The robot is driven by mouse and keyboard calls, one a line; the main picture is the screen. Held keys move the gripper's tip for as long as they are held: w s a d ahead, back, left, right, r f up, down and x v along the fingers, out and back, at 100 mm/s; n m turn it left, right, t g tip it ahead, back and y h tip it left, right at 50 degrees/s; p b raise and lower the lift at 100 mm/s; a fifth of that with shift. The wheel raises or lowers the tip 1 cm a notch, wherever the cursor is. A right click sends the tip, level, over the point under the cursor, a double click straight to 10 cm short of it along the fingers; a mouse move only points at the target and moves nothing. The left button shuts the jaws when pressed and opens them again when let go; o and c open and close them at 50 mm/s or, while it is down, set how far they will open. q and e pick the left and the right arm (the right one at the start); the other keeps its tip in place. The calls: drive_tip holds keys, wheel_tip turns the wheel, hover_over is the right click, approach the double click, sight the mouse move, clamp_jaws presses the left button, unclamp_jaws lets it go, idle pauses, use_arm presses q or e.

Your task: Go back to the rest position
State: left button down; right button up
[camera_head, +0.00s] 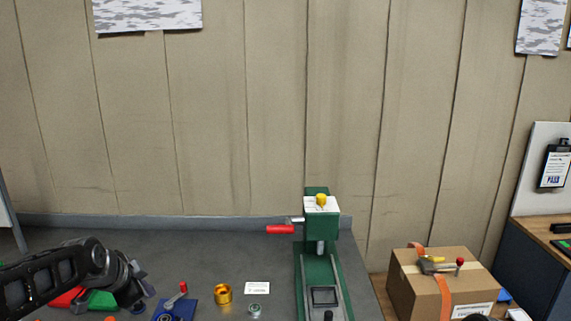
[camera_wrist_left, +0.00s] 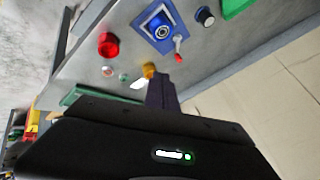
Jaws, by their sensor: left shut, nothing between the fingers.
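My left gripper (camera_head: 142,282) is at the left of the head view, above the grey bench, with its arm coming in from the left edge. Its fingers are shut and empty, and it holds nothing. In the left wrist view the dark fingers (camera_wrist_left: 161,94) point toward the bench top, with a gold part showing just past their tips. My right gripper is not in view.
On the grey bench (camera_head: 205,252) are a blue fixture (camera_head: 175,308) with a red-knobbed lever, a gold ring (camera_head: 222,293), a white card (camera_head: 257,288) and a green press (camera_head: 338,262). A cardboard box (camera_head: 410,283) stands right of the bench.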

use_arm(q)
drive_tip(key=s+d+f+n+g+h, duration=0.1)
drive_tip(key=s+d+f+n, duration=0.15)
drive_tip(key=f, duration=0.65)
drive_tip(key=s+d+f+n+g, duration=0.1)
drive_tip(key=d+f, duration=0.3)
drive_tip(key=f, duration=0.6)
drive_tip(key=s+d+f+n+g+h, duration=0.1)
drive_tip(key=s+d+f+n+g, duration=0.15)
drive_tip(key=s+d+f, duration=0.45)
drive_tip(key=s+d+f+n+g, duration=0.1)
drive_tip(key=s+d+f+n, duration=0.15)
drive_tip(key=s+f, duration=0.7)
drive_tip(key=s+d+f+n+g+h+b, duration=0.1)
drive_tip(key=s+d+f+n, duration=0.25)
drive_tip(key=s, duration=0.45)
drive_tip(key=s+d+f+n+g, duration=0.15)
drive_tip(key=s+f, duration=0.25)
drive_tip(key=s, duration=0.4)
drive_tip(key=w+d+f+m+t+b, duration=0.1)
drive_tip(key=w+d+f+b, duration=0.2)
drive_tip(key=f+b, duration=0.3)
drive_tip(key=w+b, duration=0.1)
drive_tip(key=b, duration=0.2)
drive_tip(key=shift+d+f, duration=0.3)
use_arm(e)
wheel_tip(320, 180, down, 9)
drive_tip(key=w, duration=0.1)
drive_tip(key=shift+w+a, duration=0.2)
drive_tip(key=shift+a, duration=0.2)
